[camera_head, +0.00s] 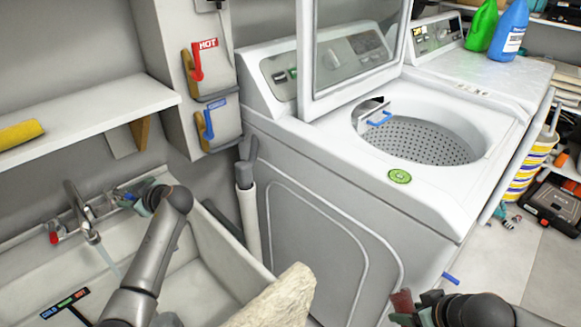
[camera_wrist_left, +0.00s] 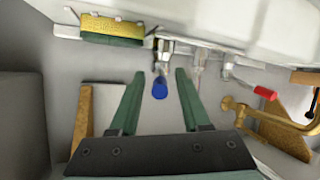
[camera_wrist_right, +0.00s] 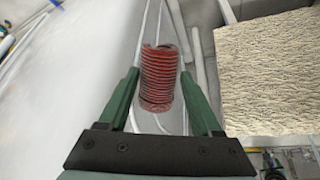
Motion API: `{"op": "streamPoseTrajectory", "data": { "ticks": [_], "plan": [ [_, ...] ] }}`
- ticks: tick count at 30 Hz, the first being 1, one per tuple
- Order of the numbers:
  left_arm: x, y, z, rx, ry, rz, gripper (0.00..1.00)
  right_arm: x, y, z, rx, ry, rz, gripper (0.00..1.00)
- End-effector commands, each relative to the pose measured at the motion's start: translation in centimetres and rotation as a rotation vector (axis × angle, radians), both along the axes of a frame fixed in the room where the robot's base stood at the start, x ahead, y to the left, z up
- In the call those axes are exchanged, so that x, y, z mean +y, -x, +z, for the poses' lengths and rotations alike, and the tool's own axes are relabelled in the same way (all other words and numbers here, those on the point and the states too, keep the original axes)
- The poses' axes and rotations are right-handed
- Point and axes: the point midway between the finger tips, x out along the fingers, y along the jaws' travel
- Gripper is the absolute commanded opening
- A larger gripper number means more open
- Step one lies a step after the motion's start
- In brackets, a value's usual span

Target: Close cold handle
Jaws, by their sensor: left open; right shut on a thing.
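The cold handle is a blue knob (camera_wrist_left: 159,88) on the sink faucet. In the left wrist view it lies between the two fingers of my left gripper (camera_wrist_left: 158,76), which is open. In the head view my left gripper (camera_head: 142,198) is at the right side of the faucet (camera_head: 88,222) and largely hides the blue handle. The red handle (camera_wrist_left: 265,92) is on the faucet's other side; it also shows in the head view (camera_head: 53,238). A thin stream of water (camera_head: 108,264) falls from the spout. My right gripper (camera_head: 425,308) is shut on a red ribbed coil (camera_wrist_right: 159,75).
The sink basin (camera_head: 225,240) lies below the faucet, with a shelf (camera_head: 85,125) above. A washer (camera_head: 330,215) stands right of the sink. A rough beige block (camera_head: 275,302) is in front. HOT (camera_head: 207,65) and blue-levered (camera_head: 220,122) wall units hang above.

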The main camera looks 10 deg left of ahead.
Motion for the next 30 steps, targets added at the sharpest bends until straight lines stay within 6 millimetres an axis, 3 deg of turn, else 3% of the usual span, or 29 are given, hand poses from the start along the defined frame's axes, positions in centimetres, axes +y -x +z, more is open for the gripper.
{"op": "streamPoseTrajectory", "data": {
  "ticks": [8, 20, 30],
  "plan": [
    [0.09, -0.03, -0.01, 0.0, 0.0, 0.0, 0.45, 0.01, -0.01, 0.02, 0.0, 0.0, 0.0, 0.01],
    [0.06, -0.01, -0.02, 0.0, -0.001, 0.0, 0.0, -0.01, -0.01, 0.01, 0.0, 0.0, 0.0, 0.01],
    [0.04, -0.01, -0.03, 0.001, 0.0, 0.0, 0.0, -0.01, -0.01, 0.01, 0.0, 0.0, 0.0, 0.01]
  ]
}}
